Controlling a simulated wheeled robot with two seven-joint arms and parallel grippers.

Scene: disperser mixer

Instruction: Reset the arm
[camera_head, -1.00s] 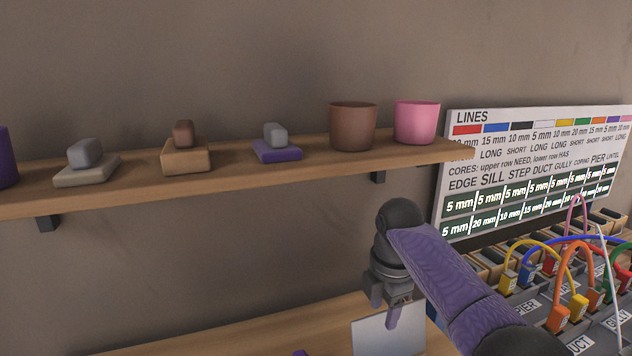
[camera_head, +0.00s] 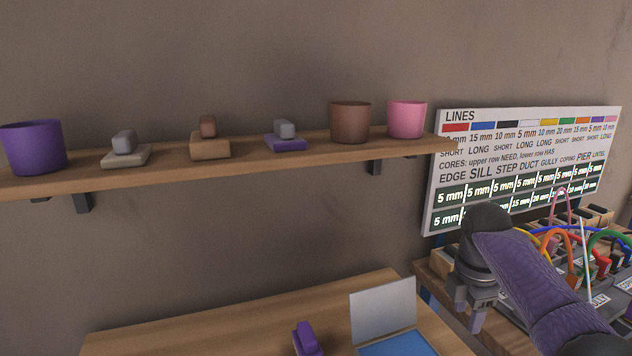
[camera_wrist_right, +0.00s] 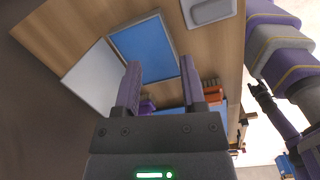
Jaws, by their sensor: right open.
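My right gripper (camera_head: 464,306) is at the lower right of the head view, with its purple fingers pointing down in front of the wall and beside the sign board. In the right wrist view (camera_wrist_right: 160,68) its two fingers stand apart with nothing held between them. Below them is a case with an open white lid (camera_head: 383,312) and a blue inside (camera_head: 402,346), lying on the wooden table (camera_head: 245,320). My left gripper does not show in the head view.
A wall shelf (camera_head: 330,153) holds a purple pot (camera_head: 33,148), a brown pot (camera_head: 350,122), a pink pot (camera_head: 407,120) and several small blocks. A lettered board (camera_head: 520,165) and looped coloured cables (camera_head: 560,245) are at right. A purple object (camera_head: 307,340) lies on the table.

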